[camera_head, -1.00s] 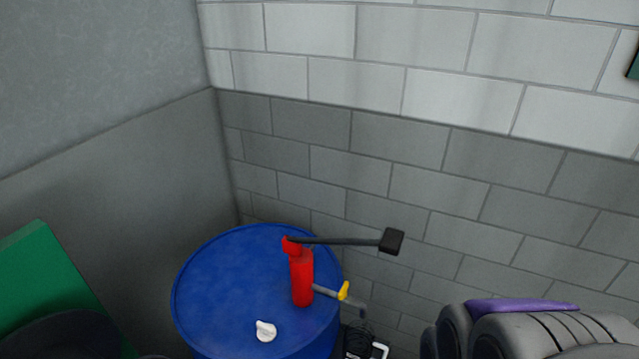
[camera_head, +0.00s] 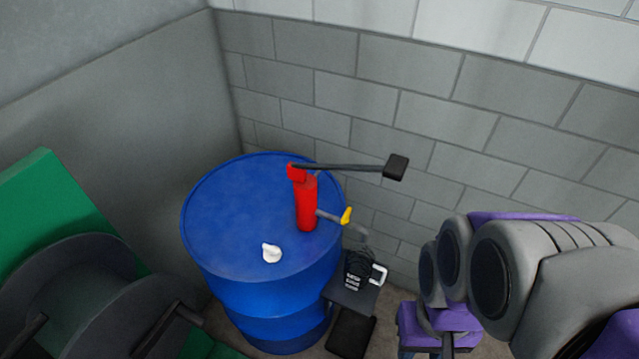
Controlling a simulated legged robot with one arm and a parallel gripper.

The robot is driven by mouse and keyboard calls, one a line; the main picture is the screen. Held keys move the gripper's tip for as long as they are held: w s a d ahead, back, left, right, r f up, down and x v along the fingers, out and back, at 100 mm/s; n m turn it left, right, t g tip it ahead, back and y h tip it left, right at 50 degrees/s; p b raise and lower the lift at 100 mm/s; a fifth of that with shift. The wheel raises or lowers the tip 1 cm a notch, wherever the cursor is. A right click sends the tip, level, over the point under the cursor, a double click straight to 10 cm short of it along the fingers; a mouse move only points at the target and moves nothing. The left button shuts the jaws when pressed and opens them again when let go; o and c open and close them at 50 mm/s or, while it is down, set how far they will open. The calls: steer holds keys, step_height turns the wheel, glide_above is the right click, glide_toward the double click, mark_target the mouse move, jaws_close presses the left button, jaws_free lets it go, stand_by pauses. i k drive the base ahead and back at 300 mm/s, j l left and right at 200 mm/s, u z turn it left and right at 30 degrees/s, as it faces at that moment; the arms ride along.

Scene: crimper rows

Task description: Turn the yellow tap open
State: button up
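The yellow tap handle (camera_head: 346,215) sits at the end of a short grey spout on the right side of the red pump (camera_head: 306,205). The pump stands upright on top of the blue drum (camera_head: 235,215), near its right rim. A long dark lever with a black block end (camera_head: 396,167) reaches right from the pump's top. My arm, grey and purple, fills the lower right, apart from the tap and to its right. My gripper's fingers do not show; the arm's lower end runs out of the bottom of the picture.
A white cap (camera_head: 271,253) is on the drum's top. A dark stand (camera_head: 352,296) with a black coiled item and a white-handled object is right of the drum. A green and dark reel-like object (camera_head: 90,290) is at lower left. Walls close off behind and left.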

mark_target(345, 220)
steer(key=k+l+u, duration=0.15)
steer(key=u, duration=0.35)
steer(key=k+u, duration=0.2)
steer(key=u, duration=0.3)
steer(key=l, duration=0.05)
